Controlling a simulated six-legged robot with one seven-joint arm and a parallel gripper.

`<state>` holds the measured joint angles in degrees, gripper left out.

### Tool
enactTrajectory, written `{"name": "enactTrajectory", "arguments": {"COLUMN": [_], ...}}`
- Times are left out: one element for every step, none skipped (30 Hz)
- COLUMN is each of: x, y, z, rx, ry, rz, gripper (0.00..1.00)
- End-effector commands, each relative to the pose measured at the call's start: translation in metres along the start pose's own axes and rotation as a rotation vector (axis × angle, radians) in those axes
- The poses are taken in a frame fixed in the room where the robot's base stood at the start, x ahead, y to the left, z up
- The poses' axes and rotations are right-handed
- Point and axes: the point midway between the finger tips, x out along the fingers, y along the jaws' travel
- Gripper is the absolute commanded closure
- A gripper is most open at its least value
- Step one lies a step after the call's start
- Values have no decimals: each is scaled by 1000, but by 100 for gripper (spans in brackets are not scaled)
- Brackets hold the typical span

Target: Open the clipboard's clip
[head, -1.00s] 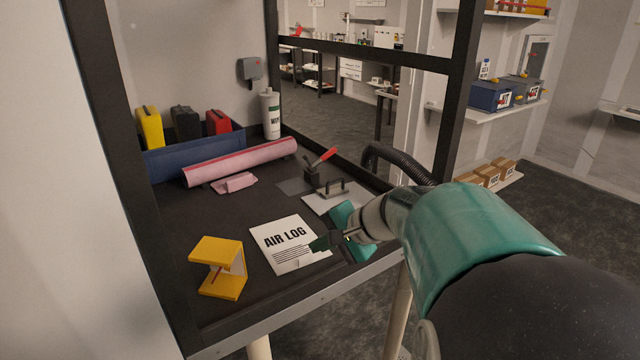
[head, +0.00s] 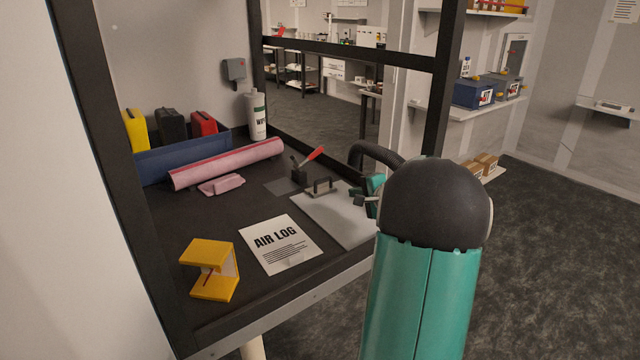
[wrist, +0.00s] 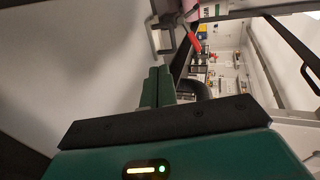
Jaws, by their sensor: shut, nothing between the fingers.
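The clipboard (head: 340,222) is a pale grey board lying flat on the dark bench, right of the AIR LOG sheet. Its dark grey clip (head: 320,187), shaped like a low hoop, sits at the board's far end. I cannot tell whether the clip is lifted. My gripper (head: 366,198) is just right of the clip, over the board's right side, partly hidden by my arm. In the wrist view, the shut, empty fingers (wrist: 158,85) point toward the clip (wrist: 163,35), with a visible gap between them. The board (wrist: 70,60) fills the left there.
A red-handled clamp (head: 307,160) stands just behind the clip. A black hose (head: 375,155) curves behind my gripper. The AIR LOG sheet (head: 283,245) and a yellow bracket (head: 213,268) lie to the left. A pink roll (head: 228,163) lies at the back. A dark frame post (head: 445,75) rises at right.

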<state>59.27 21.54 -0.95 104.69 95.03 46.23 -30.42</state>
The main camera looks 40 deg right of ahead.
Motion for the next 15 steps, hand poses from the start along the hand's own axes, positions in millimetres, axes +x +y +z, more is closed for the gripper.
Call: {"name": "enactTrajectory", "arguments": {"x": [-2,-2,-2,-3,-3,-3,-3,-3,-2,-1,1,4,7,11,17], "y": [1,1,1,2,2,2,2,2,2,2,2,2,2,2,2], "z": [-3,-4,-4,-4,-4,-4,-4,-4,-4,-4,-4,-3,-2,-2,-1], "rx": [2,2,2,2,2,2,2,2,2,2,2,2,1,1,1], "ry": [5,5,5,5,5,5,5,5,5,4,3,2,1,-1,-1], "rz": [0,0,0,0,0,0,1,1,1,1,1,1,1,1,1], "gripper": [100,100,100,100,100,100,100,100,100,100,100,100,100,100,100]}}
